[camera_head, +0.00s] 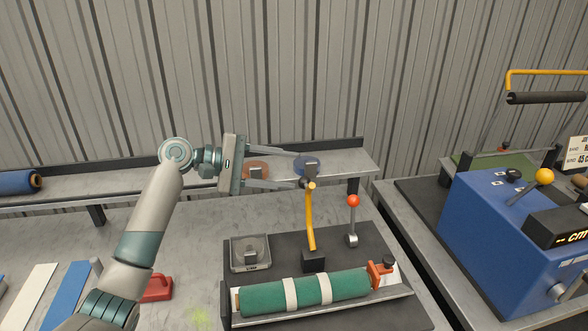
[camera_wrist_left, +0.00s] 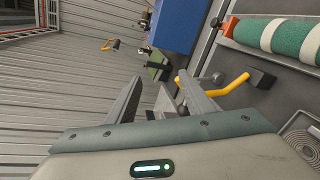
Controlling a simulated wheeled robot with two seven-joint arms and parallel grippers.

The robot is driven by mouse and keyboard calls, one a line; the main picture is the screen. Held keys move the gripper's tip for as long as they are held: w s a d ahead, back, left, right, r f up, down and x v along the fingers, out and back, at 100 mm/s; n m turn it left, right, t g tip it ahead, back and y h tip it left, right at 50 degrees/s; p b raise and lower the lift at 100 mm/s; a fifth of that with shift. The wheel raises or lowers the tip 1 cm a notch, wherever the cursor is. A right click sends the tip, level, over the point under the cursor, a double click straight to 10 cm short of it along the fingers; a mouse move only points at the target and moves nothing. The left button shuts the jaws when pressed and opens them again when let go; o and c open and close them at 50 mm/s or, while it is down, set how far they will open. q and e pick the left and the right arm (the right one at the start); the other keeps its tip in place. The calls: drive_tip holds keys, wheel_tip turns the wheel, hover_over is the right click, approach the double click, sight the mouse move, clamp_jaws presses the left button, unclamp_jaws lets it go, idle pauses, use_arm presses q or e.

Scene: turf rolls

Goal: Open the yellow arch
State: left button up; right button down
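The yellow arch (camera_head: 310,225) is a bent bar rising from a dark block on the black base plate. It stands raised, seen nearly edge-on, behind the green turf roll (camera_head: 270,301). In the left wrist view the arch (camera_wrist_left: 230,87) shows to the right of the fingers, partly hidden by one. My left gripper (camera_head: 301,171) is open, its fingers pointing right, and the lower fingertip is at the arch's top end. I cannot tell whether they touch. In the left wrist view, nothing is visibly gripped between the fingers (camera_wrist_left: 163,92). My right gripper is not in view.
A red-knobbed lever (camera_head: 353,220) stands right of the arch. A grey tray (camera_head: 237,266) lies left of it. A shelf (camera_head: 344,163) with orange and blue discs runs behind. A blue machine (camera_head: 490,235) with another yellow bar (camera_head: 545,72) stands at right.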

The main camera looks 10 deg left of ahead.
use_arm(q)
drive_tip(key=a, duration=0.1)
drive_tip(key=s+a+p, duration=0.1)
drive_tip(key=a, duration=0.1)
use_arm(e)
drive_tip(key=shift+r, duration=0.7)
use_arm(q)
drive_tip(key=shift+p, duration=0.35)
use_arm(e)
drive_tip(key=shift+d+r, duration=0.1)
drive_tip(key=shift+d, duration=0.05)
use_arm(q)
drive_tip(key=shift+p, duration=0.3)
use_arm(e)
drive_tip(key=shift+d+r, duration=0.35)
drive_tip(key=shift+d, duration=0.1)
